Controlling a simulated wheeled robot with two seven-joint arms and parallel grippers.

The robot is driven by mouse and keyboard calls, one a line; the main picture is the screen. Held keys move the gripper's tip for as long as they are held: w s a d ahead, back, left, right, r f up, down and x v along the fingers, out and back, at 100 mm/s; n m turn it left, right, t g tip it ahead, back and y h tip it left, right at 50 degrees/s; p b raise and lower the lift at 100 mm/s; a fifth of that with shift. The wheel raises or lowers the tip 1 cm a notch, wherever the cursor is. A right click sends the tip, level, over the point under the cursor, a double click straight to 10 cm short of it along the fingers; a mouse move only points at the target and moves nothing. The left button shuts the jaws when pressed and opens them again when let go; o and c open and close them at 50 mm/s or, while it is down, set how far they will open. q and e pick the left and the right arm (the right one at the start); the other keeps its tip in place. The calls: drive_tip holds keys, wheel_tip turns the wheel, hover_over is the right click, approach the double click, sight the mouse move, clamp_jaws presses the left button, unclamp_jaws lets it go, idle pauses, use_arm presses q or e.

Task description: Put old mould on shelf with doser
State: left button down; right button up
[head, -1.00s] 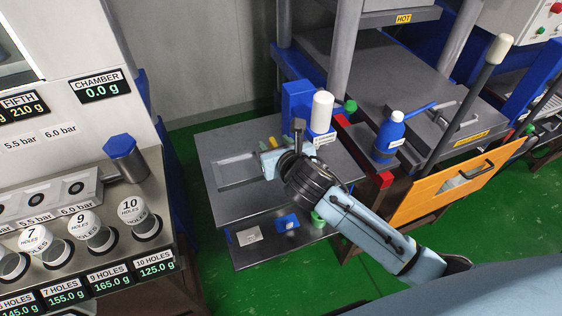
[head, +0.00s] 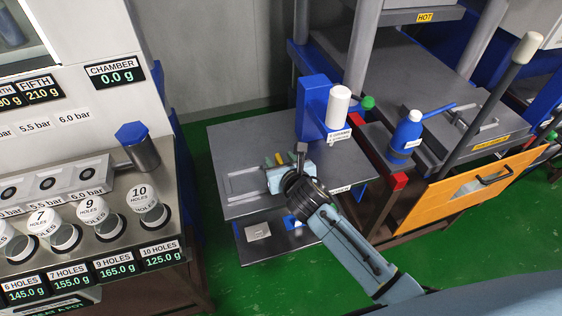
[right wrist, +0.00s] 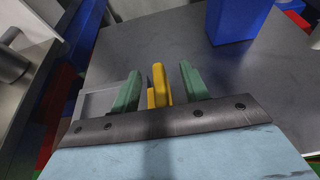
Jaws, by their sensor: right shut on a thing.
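My right gripper (head: 274,159) is over the grey table top (head: 240,142), reaching in from the lower right. Its green fingers (right wrist: 160,88) stand on either side of a narrow yellow piece (right wrist: 158,92), and it is shut on this piece. I cannot tell whether the piece belongs to the old mould; whatever is below it is hidden by the gripper. A blue stand with a white cylinder (head: 338,106), perhaps the doser, stands on the table behind and right of the gripper. Its blue body also shows in the right wrist view (right wrist: 236,18). My left gripper is not in view.
A shallow rectangular plate (head: 241,184) lies left of the gripper. A lower shelf carries a pale square (head: 257,231) and a blue item (head: 292,222). A blue bottle (head: 407,134) stands at the press on the right. The table's back left is clear.

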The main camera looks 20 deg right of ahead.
drive_tip(key=o, duration=1.4)
drive_tip(key=shift+c, duration=0.2)
drive_tip(key=shift+s+r, duration=0.25)
drive_tip(key=shift+s, duration=0.25)
drive_tip(key=p+v, duration=0.2)
drive_tip(key=v, duration=0.9)
drive_tip(key=shift+d, duration=0.1)
